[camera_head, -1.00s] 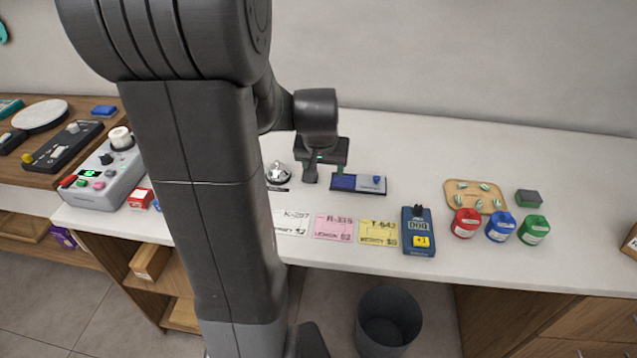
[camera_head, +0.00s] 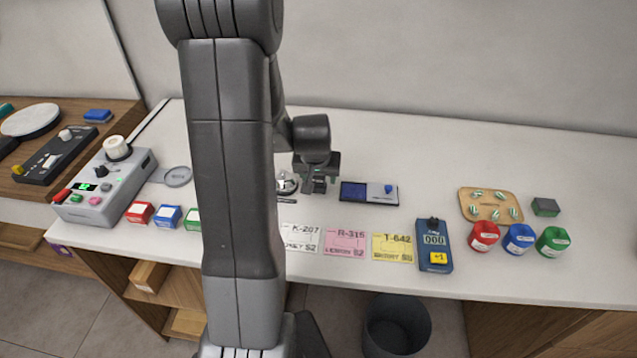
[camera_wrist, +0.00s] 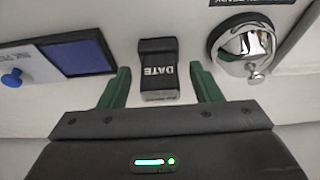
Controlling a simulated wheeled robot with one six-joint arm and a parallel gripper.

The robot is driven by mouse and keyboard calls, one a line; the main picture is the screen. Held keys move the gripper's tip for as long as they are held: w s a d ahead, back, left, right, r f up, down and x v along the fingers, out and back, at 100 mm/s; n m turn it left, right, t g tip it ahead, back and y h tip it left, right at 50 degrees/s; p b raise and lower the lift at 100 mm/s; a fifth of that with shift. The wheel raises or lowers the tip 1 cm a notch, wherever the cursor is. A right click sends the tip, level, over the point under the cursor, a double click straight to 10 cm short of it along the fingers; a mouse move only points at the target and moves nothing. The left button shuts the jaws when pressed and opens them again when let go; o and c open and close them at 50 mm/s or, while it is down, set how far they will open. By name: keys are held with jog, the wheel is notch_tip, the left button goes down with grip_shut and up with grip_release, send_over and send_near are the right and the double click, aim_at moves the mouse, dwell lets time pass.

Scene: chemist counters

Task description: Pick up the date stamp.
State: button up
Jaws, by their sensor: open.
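The date stamp (camera_wrist: 159,68) is a small dark block with the white word DATE, seen in the wrist view. It stands between the two green fingers of my gripper (camera_wrist: 160,88), with a gap on each side. My gripper is open and not closed on the stamp. In the head view my gripper (camera_head: 317,188) is low over the counter, between the silver bell and the ink pad, and hides most of the stamp.
A silver bell (camera_wrist: 243,48) is close on one side and a blue ink pad (camera_wrist: 78,54) on the other. Paper tickets (camera_head: 345,242), a blue counter device (camera_head: 434,246) and coloured bottles (camera_head: 519,238) line the front. The counter's back is clear.

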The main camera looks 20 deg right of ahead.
jog(key=shift+f, duration=0.1)
jog(key=c, duration=1)
notch_tip(320, 180, up, 10)
jog(key=shift+r, duration=0.1)
jog(key=o, duration=0.5)
jog(key=shift+c, duration=1.1)
jog(key=shift+d, duration=0.1)
